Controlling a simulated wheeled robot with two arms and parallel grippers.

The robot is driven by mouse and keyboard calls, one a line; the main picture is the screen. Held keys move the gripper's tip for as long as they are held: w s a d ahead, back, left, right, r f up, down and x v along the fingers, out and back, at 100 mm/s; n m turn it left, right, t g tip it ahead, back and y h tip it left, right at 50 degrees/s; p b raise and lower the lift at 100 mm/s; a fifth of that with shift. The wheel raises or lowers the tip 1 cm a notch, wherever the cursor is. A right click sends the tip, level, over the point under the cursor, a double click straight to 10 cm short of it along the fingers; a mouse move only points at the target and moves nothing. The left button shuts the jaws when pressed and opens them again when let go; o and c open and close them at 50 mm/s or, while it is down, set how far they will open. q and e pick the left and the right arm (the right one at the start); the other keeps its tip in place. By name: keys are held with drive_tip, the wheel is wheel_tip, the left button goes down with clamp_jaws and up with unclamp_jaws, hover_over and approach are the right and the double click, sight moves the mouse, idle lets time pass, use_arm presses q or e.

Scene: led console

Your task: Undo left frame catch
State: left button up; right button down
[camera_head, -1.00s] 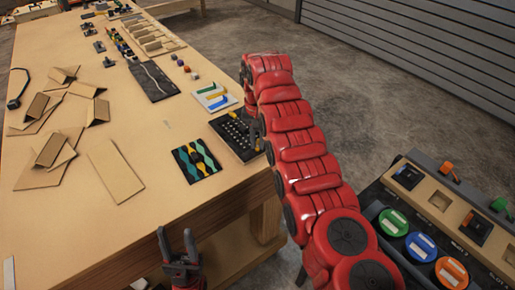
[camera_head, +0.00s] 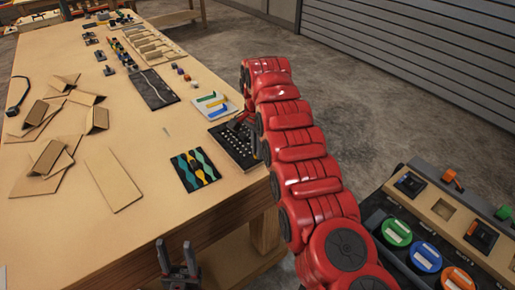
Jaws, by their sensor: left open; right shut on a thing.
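A black board with rows of pale dots (camera_head: 238,150) lies near the table's right edge. My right gripper (camera_head: 238,124) is at its far edge, shut on a small part that the fingers and my red arm hide. I cannot make out the left frame catch as a separate piece. My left gripper (camera_head: 174,246) is open and empty, upright in front of the table's near edge and apart from everything on it.
A teal and yellow patterned panel (camera_head: 194,170) lies left of the board. A white tray with coloured strips (camera_head: 216,105) lies behind it. Cardboard pieces (camera_head: 112,180) cover the left of the table. A console with coloured round lids (camera_head: 425,256) stands at the right.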

drive_tip(key=shift+m, duration=0.4)
drive_tip(key=c, duration=0.9)
unclamp_jaws()
drive_tip(key=shift+o, duration=0.2)
drive_tip(key=shift+r, duration=0.1)
drive_tip(key=shift+r, duration=0.3)
wheel_tip(320, 180, up, 17)
drive_tip(key=p, duration=1.5)
drive_tip(key=shift+f+p, duration=0.15)
drive_tip(key=shift+p, duration=0.25)
drive_tip(key=shift+f, duration=0.1)
